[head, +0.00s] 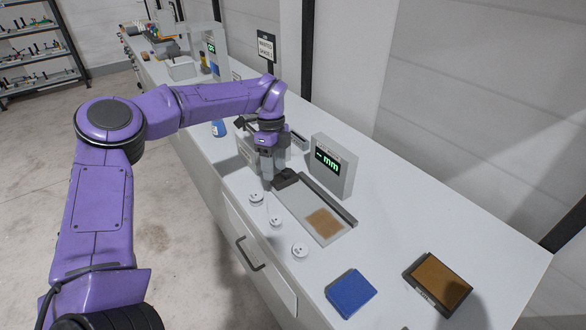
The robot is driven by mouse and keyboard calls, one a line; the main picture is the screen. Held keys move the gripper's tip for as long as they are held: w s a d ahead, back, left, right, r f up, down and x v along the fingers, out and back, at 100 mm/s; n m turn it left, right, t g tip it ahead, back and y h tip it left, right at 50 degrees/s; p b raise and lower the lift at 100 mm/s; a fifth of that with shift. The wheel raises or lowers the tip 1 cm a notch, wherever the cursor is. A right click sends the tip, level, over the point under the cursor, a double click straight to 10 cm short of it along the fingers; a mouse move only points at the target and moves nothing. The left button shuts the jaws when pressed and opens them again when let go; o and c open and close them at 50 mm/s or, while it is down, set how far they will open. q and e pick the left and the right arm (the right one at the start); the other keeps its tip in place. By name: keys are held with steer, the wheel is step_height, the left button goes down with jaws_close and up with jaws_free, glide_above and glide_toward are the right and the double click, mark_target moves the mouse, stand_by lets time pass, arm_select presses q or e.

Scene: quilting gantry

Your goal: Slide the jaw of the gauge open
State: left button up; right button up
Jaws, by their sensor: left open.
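The gauge stands on the white bench. It has a grey upright display box (334,166) reading "-- mm" in green and a long flat bed (308,208) in front of it. A dark block, which looks like the gauge's jaw (287,178), sits at the bed's far left end. My left gripper (269,182) points down beside this dark block and is open. Its fingers partly hide that end of the gauge, and I cannot tell whether they touch the block. My right gripper is out of view.
Several small white round pieces, one of them here (276,221), lie along the bench's front edge. A blue block (351,293) and a brown-topped dark box (438,284) lie to the right. A sign (266,46) stands behind my arm. The right bench top is mostly clear.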

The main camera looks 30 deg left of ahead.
mark_target(286, 170)
arm_select(q)
steer(key=w+a+r+n+t+h, duration=0.3)
steer(key=w+a+r, duration=0.1)
steer(key=a, duration=0.1)
steer(key=p+x, duration=0.1)
steer(key=x, duration=0.2)
steer(key=p+x, duration=0.1)
steer(key=x, duration=0.2)
steer(key=p+x, duration=0.1)
steer(key=x, duration=0.2)
steer(key=shift+w+d+f, duration=0.15)
steer(key=shift+d+f, duration=0.1)
steer(key=shift+d, duration=0.2)
steer(key=shift+f, duration=0.15)
steer(key=shift+d, duration=0.2)
